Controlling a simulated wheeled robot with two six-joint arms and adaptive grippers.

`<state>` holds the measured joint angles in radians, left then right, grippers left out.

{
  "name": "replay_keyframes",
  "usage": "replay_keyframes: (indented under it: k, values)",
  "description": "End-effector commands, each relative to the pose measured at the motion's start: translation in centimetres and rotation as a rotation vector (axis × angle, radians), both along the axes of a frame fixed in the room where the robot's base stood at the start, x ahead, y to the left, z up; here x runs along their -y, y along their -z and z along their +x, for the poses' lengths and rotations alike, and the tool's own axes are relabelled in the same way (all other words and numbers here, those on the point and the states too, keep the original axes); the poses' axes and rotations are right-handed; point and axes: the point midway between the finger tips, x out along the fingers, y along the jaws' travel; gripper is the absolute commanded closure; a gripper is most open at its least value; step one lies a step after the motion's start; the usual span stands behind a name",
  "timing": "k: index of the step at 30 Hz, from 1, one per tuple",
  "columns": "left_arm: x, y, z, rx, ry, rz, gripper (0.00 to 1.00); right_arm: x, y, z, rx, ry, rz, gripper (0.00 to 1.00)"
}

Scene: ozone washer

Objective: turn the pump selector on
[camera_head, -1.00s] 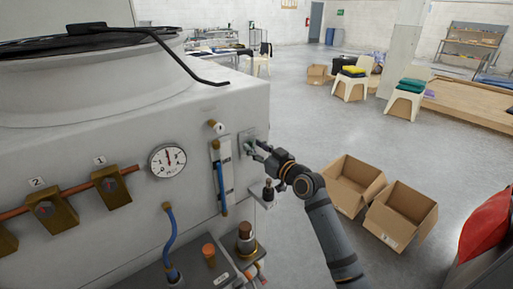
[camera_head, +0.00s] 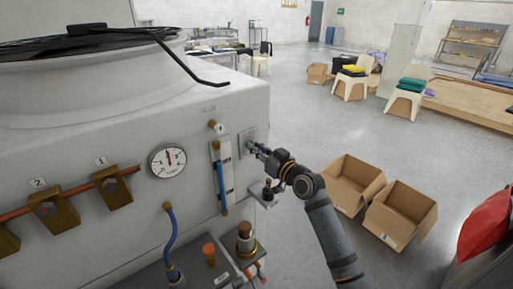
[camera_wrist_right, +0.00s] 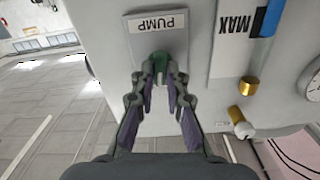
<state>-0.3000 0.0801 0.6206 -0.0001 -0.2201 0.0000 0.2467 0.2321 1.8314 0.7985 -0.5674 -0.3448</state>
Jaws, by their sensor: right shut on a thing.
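The plate (camera_head: 243,135) also shows on the machine's right side in the head view, where the knob is small. My right gripper (camera_wrist_right: 160,76) is shut on the knob, with a finger on each side. In the head view my right gripper (camera_head: 258,149) reaches the plate from the right. The fingertips hide part of the knob. My left gripper is not in view.
Left of the plate are a gauge (camera_head: 168,161), a MAX level strip (camera_head: 226,172) and a blue hose (camera_head: 169,235). A small bracket with a black knob (camera_head: 267,190) sits just below my right gripper. Open cardboard boxes (camera_head: 400,215) stand on the floor at right.

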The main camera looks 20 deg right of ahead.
Motion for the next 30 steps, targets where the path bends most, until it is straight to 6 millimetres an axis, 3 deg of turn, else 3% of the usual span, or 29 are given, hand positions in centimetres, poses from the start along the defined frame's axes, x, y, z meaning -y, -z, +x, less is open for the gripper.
replay_keyframes:
  k: [30]
  values:
    - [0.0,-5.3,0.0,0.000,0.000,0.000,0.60,0.3,-0.1,0.1,-0.323,0.001,0.888,1.00]
